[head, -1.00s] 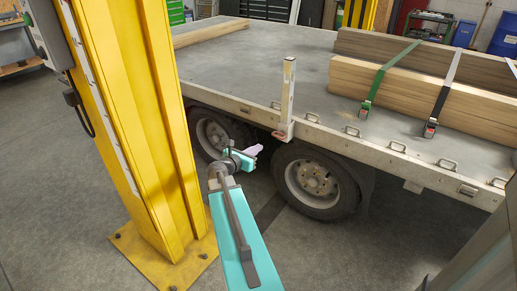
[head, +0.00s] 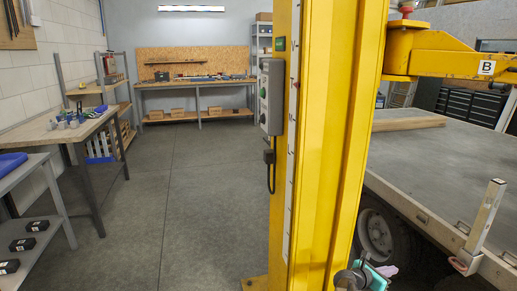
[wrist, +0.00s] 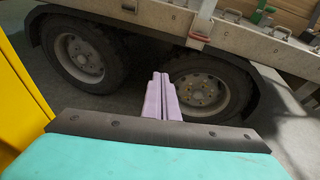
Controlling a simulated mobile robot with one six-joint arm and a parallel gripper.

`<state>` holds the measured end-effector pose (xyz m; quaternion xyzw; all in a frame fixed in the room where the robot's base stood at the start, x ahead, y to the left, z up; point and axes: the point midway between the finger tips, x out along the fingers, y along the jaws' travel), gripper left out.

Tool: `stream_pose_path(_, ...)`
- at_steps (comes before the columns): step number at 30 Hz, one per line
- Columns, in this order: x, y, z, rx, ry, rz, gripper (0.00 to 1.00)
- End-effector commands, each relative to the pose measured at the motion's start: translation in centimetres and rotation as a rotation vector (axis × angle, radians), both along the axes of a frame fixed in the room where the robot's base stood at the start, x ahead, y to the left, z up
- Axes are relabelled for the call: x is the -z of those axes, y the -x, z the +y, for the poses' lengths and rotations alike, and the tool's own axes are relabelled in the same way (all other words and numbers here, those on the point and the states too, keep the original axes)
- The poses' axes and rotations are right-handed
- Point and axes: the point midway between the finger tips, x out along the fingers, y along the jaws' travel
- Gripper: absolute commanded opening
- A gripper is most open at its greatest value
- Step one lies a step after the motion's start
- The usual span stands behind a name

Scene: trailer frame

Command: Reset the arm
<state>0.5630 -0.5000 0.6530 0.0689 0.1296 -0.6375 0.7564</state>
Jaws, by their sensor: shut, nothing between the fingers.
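My gripper (wrist: 162,97) shows in the wrist view with its two lilac fingers pressed together and nothing between them. It points toward the trailer's side and the two wheels below the bed, apart from both. In the head view my gripper (head: 384,271) is at the bottom edge, right of the yellow column, in front of the trailer. Most of my arm is out of the head view.
The yellow column (head: 340,130) stands close left of my gripper, with a grey control box (head: 271,97) on it. The trailer bed (head: 445,165) is on the right, with an upright post (head: 482,222) at its edge. Workbenches (head: 60,132) stand left; the floor (head: 190,200) between is clear.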

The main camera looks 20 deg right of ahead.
Motion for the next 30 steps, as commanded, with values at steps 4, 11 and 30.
stream_pose_path(4,3.5,-1.6,5.6,-0.058,-0.077,0.033,0.00)
stream_pose_path(11,10.2,-1.1,14.3,-0.060,-0.254,0.027,0.00)
stream_pose_path(30,25.0,14.3,36.7,0.531,-0.768,-0.195,0.00)
